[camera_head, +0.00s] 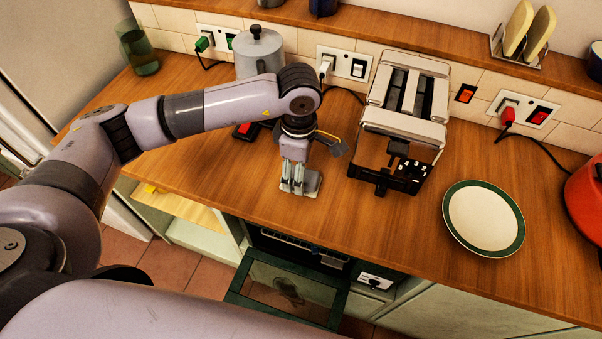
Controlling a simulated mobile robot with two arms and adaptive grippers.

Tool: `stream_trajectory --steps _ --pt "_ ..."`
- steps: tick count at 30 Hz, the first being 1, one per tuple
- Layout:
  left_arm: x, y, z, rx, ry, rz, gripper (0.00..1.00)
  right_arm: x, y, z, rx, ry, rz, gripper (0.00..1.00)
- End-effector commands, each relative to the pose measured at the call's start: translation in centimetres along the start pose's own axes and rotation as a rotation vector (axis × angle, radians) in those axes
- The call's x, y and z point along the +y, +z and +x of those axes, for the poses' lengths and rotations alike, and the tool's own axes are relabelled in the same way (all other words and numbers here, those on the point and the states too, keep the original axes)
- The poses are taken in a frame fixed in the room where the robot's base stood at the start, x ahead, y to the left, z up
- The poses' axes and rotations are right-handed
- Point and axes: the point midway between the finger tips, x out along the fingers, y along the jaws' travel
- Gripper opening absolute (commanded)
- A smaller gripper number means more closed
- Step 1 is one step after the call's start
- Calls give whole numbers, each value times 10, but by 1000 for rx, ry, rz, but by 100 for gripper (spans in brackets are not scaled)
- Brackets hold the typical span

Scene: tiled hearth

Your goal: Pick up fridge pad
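My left gripper (298,189) points down over the wooden counter (230,180), left of the toaster. Its fingers are close together, with the tips at or near the counter. A small pale flat piece (313,184) shows beside and partly behind the fingertips. It may be the fridge pad, but the gripper covers part of it. I cannot tell whether the fingers grip it. A small black and red item (245,131) lies farther back, partly hidden by my arm. My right gripper is not in view.
A metal toaster (402,118) stands just right of the gripper. A green-rimmed plate (483,217) and a red pot (588,205) are farther right. A grey kettle (258,54) and green glass (139,50) stand behind my arm. An oven door (285,290) hangs open below the counter.

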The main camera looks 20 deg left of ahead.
Motion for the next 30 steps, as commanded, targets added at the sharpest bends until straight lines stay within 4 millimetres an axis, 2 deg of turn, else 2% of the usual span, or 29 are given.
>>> stream_trajectory --steps 6,13,30 --pt "0 0 19 -1 -1 0 62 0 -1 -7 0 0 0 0" --pt "0 0 20 -1 0 1 60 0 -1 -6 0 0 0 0" --pt "0 0 20 -1 0 0 22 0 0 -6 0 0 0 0"
